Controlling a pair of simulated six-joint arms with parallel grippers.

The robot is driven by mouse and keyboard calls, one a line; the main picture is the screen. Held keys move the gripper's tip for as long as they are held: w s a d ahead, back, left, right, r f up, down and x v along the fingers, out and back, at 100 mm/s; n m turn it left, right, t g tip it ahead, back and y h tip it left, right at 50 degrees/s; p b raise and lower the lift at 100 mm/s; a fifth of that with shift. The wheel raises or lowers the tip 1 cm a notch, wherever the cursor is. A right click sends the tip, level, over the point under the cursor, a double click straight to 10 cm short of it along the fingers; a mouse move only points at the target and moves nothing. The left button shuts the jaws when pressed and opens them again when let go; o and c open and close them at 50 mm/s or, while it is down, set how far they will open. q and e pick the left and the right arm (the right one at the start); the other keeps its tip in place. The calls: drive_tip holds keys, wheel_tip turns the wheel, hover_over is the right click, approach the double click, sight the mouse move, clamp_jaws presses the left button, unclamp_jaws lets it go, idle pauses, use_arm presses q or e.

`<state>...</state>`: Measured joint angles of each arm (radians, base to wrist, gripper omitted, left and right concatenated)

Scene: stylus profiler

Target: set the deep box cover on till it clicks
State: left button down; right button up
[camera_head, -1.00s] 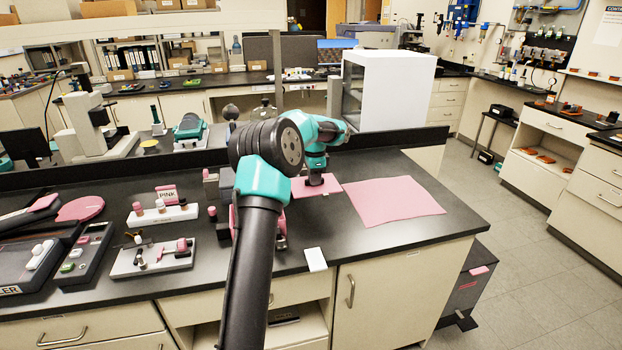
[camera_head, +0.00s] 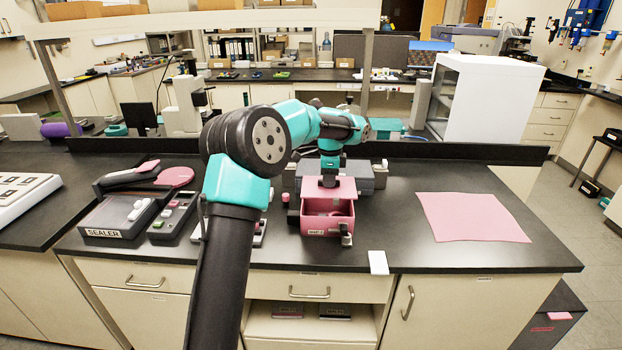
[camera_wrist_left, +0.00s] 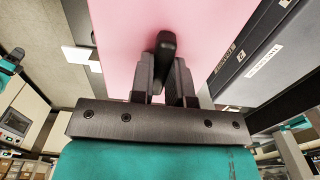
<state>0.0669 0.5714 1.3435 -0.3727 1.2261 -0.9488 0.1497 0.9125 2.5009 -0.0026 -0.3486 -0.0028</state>
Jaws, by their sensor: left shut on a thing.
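A pink open-topped box (camera_head: 318,227) with a small label on its front stands on the dark bench. My left gripper (camera_head: 329,181) is over the rear part of the box, pointing down. It is shut on the black knob (camera_wrist_left: 165,48) of the flat pink cover (camera_head: 345,188). The cover also fills the upper middle of the left wrist view (camera_wrist_left: 122,40). In the head view the cover overlaps the back of the box, whose front interior still shows. I cannot tell whether cover and box touch. My right gripper is not in view.
A grey instrument (camera_head: 368,177) stands close behind the box. A pink mat (camera_head: 475,217) lies to the right, and a white card (camera_head: 378,262) lies at the bench's front edge. A sealer (camera_head: 122,216) is at the left. The bench between box and mat is clear.

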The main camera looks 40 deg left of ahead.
sight(328, 192)
use_arm(q)
drive_tip(key=shift+s+r, duration=0.1)
drive_tip(key=shift+s, duration=0.15)
drive_tip(key=shift+w, duration=0.1)
drive_tip(key=shift+f, duration=2.5)
drive_tip(key=shift+f, duration=0.8)
drive_tip(key=c, duration=1)
unclamp_jaws()
drive_tip(key=shift+c, duration=0.5)
